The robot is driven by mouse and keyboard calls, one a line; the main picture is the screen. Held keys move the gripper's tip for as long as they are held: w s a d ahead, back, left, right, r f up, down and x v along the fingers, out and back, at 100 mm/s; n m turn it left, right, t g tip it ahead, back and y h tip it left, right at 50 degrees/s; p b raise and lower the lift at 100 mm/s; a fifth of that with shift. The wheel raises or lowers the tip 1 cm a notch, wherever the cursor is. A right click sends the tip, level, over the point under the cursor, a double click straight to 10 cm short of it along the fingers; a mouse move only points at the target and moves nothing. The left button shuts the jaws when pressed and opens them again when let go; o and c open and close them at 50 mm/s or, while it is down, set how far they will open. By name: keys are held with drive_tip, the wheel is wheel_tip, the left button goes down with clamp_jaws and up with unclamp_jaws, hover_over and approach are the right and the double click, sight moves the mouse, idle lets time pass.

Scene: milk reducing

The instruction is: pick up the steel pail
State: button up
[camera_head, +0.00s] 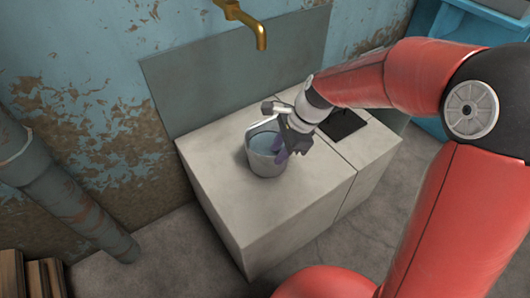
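The steel pail (262,163) stands upright on the pale counter (235,208), and its raised handle (262,122) shows above the rim. It looks light grey-blue inside. The fingers overlap the pail in this view. I cannot tell whether they touch it or whether the rim lies between them. The gripper body hides part of the pail's right side.
A brass tap (247,22) juts from the wall above the counter. A black plate (342,124) lies on the counter to the right, behind my gripper. A large grey pipe (70,200) stands at left. Wooden pieces (33,277) sit at bottom left. The counter's front is clear.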

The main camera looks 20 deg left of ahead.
sight(264, 169)
drive_tip(key=x, duration=0.5)
drive_tip(key=shift+a, duration=0.1)
drive_tip(key=shift+r, duration=0.1)
clamp_jaws()
